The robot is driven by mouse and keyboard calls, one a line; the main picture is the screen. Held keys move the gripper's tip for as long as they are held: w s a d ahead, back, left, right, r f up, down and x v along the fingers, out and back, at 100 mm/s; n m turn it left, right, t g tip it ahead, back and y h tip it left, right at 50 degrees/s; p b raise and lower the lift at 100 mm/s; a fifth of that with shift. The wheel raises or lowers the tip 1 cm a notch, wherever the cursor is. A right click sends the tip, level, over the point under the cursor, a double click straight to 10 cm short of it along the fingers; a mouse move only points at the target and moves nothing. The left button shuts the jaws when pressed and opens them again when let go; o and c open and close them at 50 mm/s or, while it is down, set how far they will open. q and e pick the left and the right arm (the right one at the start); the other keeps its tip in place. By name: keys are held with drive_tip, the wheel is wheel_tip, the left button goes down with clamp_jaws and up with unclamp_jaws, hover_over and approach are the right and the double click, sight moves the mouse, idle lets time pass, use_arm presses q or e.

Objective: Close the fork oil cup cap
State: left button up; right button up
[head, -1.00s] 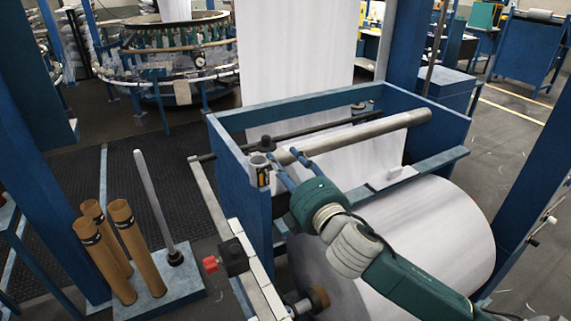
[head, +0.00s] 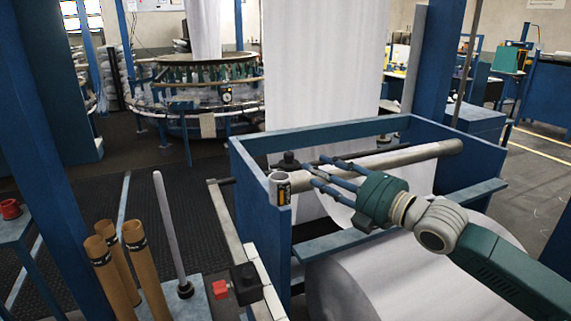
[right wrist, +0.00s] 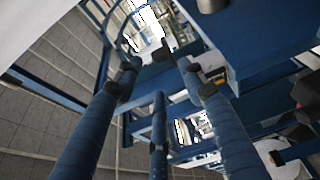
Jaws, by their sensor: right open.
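The fork oil cup (head: 279,189) is a small pale cup with a yellow and black label, at the near left corner of the blue roller frame. A dark cap (head: 289,161) shows just above and behind it, apart from the cup's rim. My right gripper (head: 312,169) is open and empty, its blue fingers just right of the cup and cap and pointing left. In the right wrist view, a dark piece that may be the cap (right wrist: 163,53) shows between the fingertips (right wrist: 158,75). The labelled cup (right wrist: 216,75) is partly hidden beside a finger. My left gripper is out of view.
The blue frame (head: 262,222) and a grey roller (head: 410,158) lie close to the gripper. A large white fabric roll (head: 385,275) is below my arm. A red and black switch (head: 243,284), brown tubes (head: 150,270) and a grey rod (head: 168,220) stand at left.

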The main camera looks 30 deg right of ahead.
sight(293, 159)
drive_tip(key=p+x, duration=0.3)
drive_tip(key=x, duration=0.6)
drive_tip(key=shift+w+p, duration=0.35)
drive_tip(key=shift+w+a+f, duration=0.1)
drive_tip(key=shift+w+a, duration=0.1)
drive_tip(key=shift+w, duration=0.25)
clamp_jaws()
